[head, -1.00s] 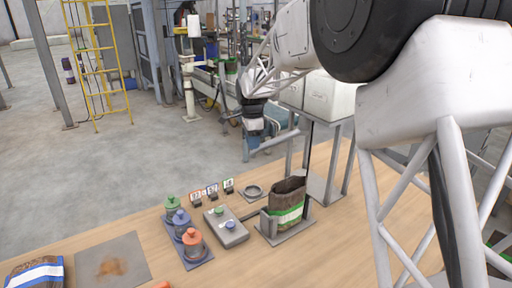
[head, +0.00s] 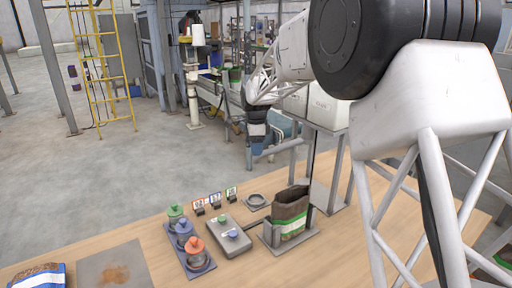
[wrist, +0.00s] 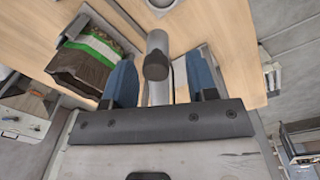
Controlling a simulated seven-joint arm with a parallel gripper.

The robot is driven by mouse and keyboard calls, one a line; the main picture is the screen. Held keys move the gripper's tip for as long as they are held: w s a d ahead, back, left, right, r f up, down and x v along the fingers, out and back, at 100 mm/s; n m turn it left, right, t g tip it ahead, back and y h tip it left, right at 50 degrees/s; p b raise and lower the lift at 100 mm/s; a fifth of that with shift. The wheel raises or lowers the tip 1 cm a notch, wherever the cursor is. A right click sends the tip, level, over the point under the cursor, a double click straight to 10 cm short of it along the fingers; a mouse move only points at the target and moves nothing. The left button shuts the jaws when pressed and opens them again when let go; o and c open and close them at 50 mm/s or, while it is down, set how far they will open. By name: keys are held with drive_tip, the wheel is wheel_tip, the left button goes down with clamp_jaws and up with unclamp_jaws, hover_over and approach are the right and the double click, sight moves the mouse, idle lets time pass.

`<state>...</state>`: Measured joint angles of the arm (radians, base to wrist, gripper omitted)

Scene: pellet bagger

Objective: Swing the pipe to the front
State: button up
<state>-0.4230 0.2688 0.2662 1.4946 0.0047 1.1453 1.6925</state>
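The grey pipe (head: 280,148) sticks out above the table in the head view, in front of the hopper frame. In the wrist view the pipe (wrist: 157,62) shows nearly end-on, with a dark end, between my two blue fingertips. My gripper (wrist: 161,82) is open, with a gap on each side of the pipe. A brown bag with a green and white band (head: 291,212) stands open-topped in a grey holder below.
The holder (head: 290,242) stands on the wooden table (head: 330,250). To its left are a grey box with two buttons (head: 227,235), a rack of coloured-knob weights (head: 188,240), small number cards (head: 215,199) and a ring (head: 257,201). Metal posts stand behind the bag.

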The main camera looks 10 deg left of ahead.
drive_tip(key=shift+r, duration=0.15)
drive_tip(key=shift+w+r, duration=0.1)
drive_tip(key=shift+r, duration=3.65)
drive_tip(key=shift+s+d+r, duration=0.2)
drive_tip(key=shift+d, duration=0.15)
drive_tip(key=s+d+r+n+t, duration=0.1)
drive_tip(key=s+d+r+n, duration=0.25)
drive_tip(key=s+d, duration=0.8)
drive_tip(key=s+d+r+n, duration=0.2)
drive_tip(key=s+d+n, duration=0.2)
drive_tip(key=s+d, duration=0.7)
drive_tip(key=s+d+f+n, duration=0.2)
drive_tip(key=s+d+f, duration=0.1)
drive_tip(key=s, duration=0.6)
drive_tip(key=s+d+f+n+t, duration=0.1)
drive_tip(key=s+d+f, duration=0.3)
drive_tip(key=s, duration=0.5)
drive_tip(key=s+d+f+n+t, duration=0.1)
drive_tip(key=s+d+f+n, duration=0.2)
drive_tip(key=s+d, duration=0.3)
drive_tip(key=s+n, duration=0.1)
drive_tip(key=s, duration=0.3)
drive_tip(key=shift+d+f, duration=0.2)
